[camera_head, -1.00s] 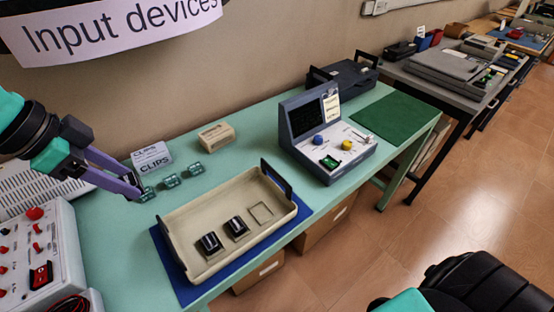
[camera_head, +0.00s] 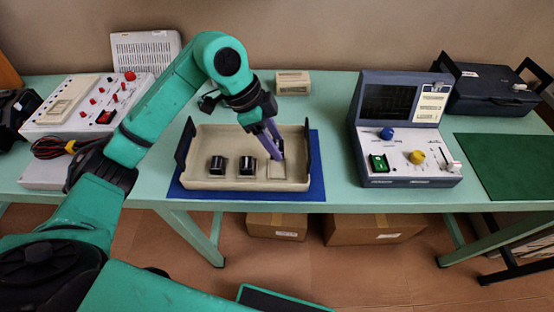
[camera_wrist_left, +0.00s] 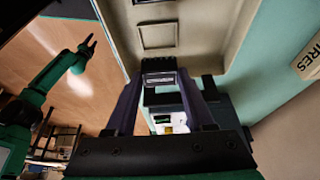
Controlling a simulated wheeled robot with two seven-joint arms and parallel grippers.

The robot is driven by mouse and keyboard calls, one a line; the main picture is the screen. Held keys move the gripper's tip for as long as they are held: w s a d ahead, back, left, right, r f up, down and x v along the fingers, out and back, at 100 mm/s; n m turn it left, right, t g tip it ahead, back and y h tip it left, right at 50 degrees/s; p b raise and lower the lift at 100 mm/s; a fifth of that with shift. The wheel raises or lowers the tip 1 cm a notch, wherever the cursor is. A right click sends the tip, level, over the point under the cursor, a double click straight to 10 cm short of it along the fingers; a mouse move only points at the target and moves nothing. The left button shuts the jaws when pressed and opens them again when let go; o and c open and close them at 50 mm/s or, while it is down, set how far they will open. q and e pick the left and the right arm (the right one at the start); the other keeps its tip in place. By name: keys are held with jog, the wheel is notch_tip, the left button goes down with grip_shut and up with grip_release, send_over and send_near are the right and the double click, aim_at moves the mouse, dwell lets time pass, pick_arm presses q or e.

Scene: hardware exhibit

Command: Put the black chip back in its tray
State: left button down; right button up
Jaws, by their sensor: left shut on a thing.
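The beige tray (camera_head: 225,135) stands on a blue mat on the bench. Two black chips, left (camera_head: 217,165) and middle (camera_head: 247,165), sit in it. A square outline (camera_head: 276,172) to their right is empty. My left gripper (camera_head: 279,155) reaches down over the right part of the tray, near that outline. It is shut on a black chip with a pale label strip (camera_wrist_left: 160,85), seen between the fingers in the left wrist view; the head view hardly shows it. An empty outline (camera_wrist_left: 158,36) shows beside it there. My right gripper (camera_wrist_left: 88,47) is small in the wrist view.
A blue-grey console (camera_head: 400,125) stands right of the tray, with a green mat (camera_head: 505,165) beyond. A white control box (camera_head: 90,105) is to the left. A small beige box (camera_head: 292,82) sits behind the tray. The tray's handles stand up at both ends.

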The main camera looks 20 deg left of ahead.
pick_arm(q)
notch_tip(320, 180, down, 6)
jog(key=shift+f, duration=0.35)
jog(key=shift+c, duration=1.3)
grip_release()
pick_arm(e)
jog(key=shift+d, duration=0.45)
pick_arm(q)
jog(key=shift+a+r, duration=0.1)
jog(key=shift+r, duration=0.25)
jog(key=v, duration=1.1)
jog(key=shift+a+r, duration=0.2)
jog(key=shift+r, duration=0.05)
jog(key=shift+s, duration=0.1)
